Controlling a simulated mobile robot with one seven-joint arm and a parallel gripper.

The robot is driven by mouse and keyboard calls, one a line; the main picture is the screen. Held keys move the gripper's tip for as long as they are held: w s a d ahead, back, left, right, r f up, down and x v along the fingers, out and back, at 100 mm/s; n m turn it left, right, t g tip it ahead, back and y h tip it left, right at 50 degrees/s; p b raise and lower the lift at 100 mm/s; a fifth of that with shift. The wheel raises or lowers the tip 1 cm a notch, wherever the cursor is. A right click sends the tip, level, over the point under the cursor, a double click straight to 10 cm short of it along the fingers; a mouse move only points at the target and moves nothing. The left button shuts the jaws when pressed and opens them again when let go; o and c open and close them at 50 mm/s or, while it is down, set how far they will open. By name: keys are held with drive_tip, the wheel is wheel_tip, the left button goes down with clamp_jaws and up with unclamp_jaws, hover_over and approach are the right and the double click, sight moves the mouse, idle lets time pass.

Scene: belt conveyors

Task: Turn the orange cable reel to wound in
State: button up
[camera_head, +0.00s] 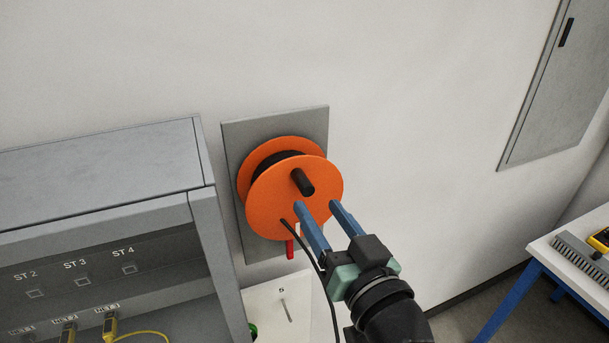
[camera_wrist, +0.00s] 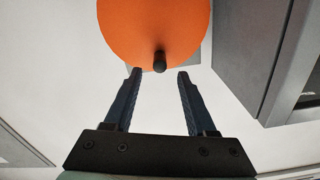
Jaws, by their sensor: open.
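The orange cable reel (camera_head: 275,205) is mounted on a grey wall plate (camera_head: 318,122). A black crank knob (camera_head: 302,182) sticks out of its front disc. Black cable shows between the two discs, and a loose end hangs in front. A red piece (camera_head: 290,248) shows below the reel. My gripper (camera_head: 317,204) is open and empty, with its blue fingers pointing at the reel's lower right. In the wrist view the reel (camera_wrist: 150,25) fills the top, and the knob (camera_wrist: 160,62) sits just beyond and between the open fingertips (camera_wrist: 160,72), not gripped.
A grey cabinet (camera_head: 100,165) with sockets labelled ST 2, ST 3 and ST 4 stands left of the reel. A wall cabinet (camera_head: 555,85) and a blue-legged table (camera_head: 545,250) are at the right. Bare wall lies between.

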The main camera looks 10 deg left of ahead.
sight(308, 192)
drive_tip(key=p+x, duration=0.2)
drive_tip(key=x, duration=0.5)
drive_tip(key=shift+w, duration=0.15)
clamp_jaws()
idle(1.2)
